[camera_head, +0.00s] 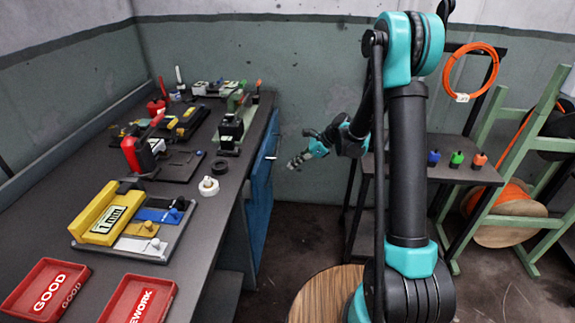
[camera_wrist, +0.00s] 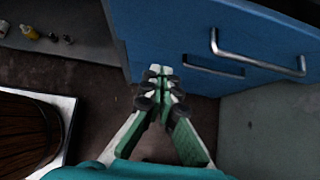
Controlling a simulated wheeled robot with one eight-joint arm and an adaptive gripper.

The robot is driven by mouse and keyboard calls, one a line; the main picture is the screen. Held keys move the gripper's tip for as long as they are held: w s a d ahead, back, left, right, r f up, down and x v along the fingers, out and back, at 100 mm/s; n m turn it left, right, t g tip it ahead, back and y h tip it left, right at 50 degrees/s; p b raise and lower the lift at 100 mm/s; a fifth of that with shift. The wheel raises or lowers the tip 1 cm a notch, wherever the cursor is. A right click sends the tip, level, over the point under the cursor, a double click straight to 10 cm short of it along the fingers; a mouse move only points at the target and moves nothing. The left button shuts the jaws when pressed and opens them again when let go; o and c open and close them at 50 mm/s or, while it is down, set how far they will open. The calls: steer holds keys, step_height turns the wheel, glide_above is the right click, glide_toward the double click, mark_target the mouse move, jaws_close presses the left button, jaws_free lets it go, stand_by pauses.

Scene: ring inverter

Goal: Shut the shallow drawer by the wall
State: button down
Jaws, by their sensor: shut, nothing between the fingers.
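A blue drawer unit (camera_head: 262,172) stands under the far end of the workbench, near the back wall. In the wrist view a blue front (camera_wrist: 190,40) fills the upper right, with a silver bar handle (camera_wrist: 258,64) on it. A darker bar-like shape, perhaps a second handle or a shadow, shows beside that handle. I cannot tell how far any drawer stands out. My gripper (camera_head: 291,165) is in the air just right of the blue unit, apart from it in the head view. Its fingertips (camera_wrist: 160,71) are together and empty, near the blue front's lower edge in the wrist view.
The workbench (camera_head: 215,215) carries tools, fixtures and red trays. A dark side table (camera_head: 455,172) with small coloured items and a green reel rack (camera_head: 515,150) stand at right. A round wooden top (camera_head: 318,297) is near my arm's base. The floor between bench and table is open.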

mark_target(263, 178)
steer(key=shift+w+a+f, duration=0.1)
steer(key=shift+a+f, duration=0.9)
steer(key=shift+a, duration=0.65)
steer(key=shift+a+f, duration=0.95)
steer(key=shift+a, duration=0.7)
steer(key=shift+w+a+f, duration=0.1)
steer(key=shift+a+f, duration=0.9)
steer(key=shift+a, duration=0.65)
steer(key=shift+a+r, duration=0.1)
steer(key=shift+a, duration=2.5)
